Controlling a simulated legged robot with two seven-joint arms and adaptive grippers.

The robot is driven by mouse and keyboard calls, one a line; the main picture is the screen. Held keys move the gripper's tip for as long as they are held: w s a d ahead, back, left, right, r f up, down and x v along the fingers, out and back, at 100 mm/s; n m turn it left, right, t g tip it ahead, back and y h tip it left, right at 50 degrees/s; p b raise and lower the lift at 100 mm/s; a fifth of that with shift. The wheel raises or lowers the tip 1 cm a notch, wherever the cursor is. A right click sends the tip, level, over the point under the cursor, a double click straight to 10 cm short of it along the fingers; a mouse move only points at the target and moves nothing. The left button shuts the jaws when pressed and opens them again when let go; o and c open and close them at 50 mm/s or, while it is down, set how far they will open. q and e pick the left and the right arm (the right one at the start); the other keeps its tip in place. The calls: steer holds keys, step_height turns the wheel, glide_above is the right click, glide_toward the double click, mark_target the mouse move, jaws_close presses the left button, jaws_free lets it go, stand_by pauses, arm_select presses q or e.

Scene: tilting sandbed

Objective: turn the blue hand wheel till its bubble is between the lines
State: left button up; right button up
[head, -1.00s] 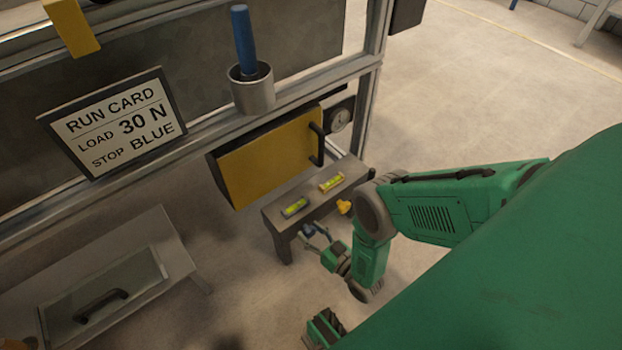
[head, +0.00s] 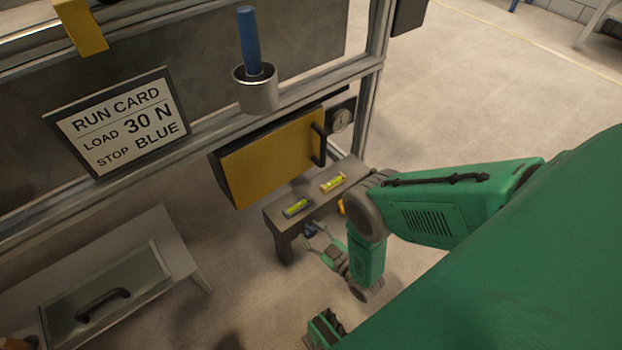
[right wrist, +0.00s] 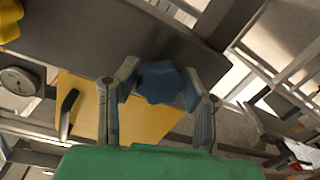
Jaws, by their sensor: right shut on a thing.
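The blue hand wheel (right wrist: 158,82) is a lobed knob on the side of a low grey bench (head: 284,222); it also shows small in the head view (head: 310,230). My right gripper (right wrist: 158,92) is shut on this wheel, with one finger on each side; it also shows in the head view (head: 317,235). A blue-framed level vial (head: 296,208) lies on the bench top above the wheel. Its bubble and lines are too small to read. A yellow-framed vial (head: 333,182) lies farther right.
A yellow hand wheel (right wrist: 10,20) sits beside the blue one, mostly behind my arm in the head view. A yellow drawer front (head: 272,160), a dial gauge (head: 341,120) and a run card (head: 122,122) reading "STOP BLUE" are near. Floor is open to the right.

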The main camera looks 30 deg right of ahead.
steer(key=n, duration=0.4)
steer(key=shift+a, duration=0.1)
steer(key=n+h, duration=0.1)
steer(key=n, duration=0.3)
steer(key=shift+a+n, duration=0.1)
steer(key=shift+n, duration=0.2)
steer(key=n, duration=0.4)
steer(key=shift+s, duration=0.1)
steer(key=shift+a+f+n+h, duration=0.15)
steer(key=shift+n+h, duration=0.35)
steer(key=shift+n, duration=1.3)
steer(key=shift+s, duration=0.1)
steer(key=o, duration=1.2)
steer(key=shift+d, duration=0.2)
